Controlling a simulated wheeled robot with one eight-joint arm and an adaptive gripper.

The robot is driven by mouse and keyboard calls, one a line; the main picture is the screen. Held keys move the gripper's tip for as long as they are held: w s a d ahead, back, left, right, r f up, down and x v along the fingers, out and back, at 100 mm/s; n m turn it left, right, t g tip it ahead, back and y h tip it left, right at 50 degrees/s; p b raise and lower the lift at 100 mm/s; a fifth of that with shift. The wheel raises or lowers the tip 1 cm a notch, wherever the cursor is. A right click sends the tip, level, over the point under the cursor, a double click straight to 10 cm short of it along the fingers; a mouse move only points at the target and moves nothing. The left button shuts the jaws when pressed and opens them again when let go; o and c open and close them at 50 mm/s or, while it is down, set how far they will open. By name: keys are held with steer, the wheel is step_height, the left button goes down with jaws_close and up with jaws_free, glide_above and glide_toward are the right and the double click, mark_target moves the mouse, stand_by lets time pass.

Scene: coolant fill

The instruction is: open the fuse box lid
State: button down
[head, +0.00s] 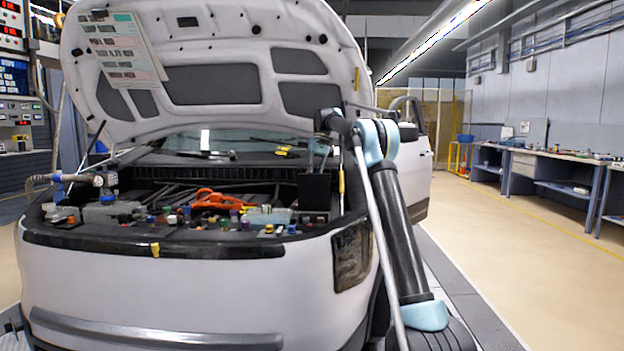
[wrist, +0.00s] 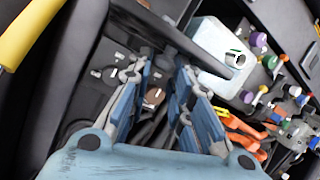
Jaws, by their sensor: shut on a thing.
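In the head view a black panel, which looks like the fuse box lid (head: 315,192), stands upright at the right side of the engine bay. My gripper (head: 322,150) is just above it, small and partly hidden by my arm. In the wrist view my gripper (wrist: 168,64) has its blue fingers around a dark edge, which looks like part of the lid (wrist: 205,60). The fingers are shut on it, though a gap shows between them. The fuse box inside and the lid's hinge are hard to make out.
The raised hood (head: 215,85) hangs over the bay, with a prop rod beside my arm. A pale reservoir (wrist: 222,48), coloured caps and orange cables (head: 218,200) lie close by. The floor to the right of the car is clear.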

steer(key=shift+w+d+f, duration=0.15)
steer(key=shift+d+f, duration=0.05)
steer(key=shift+d, duration=0.35)
steer(key=c, duration=1.4)
jaws_free()
steer(key=shift+d, duration=0.1)
steer(key=shift+a, duration=0.25)
steer(key=shift+r, duration=0.1)
steer(key=shift+v, duration=3.7)
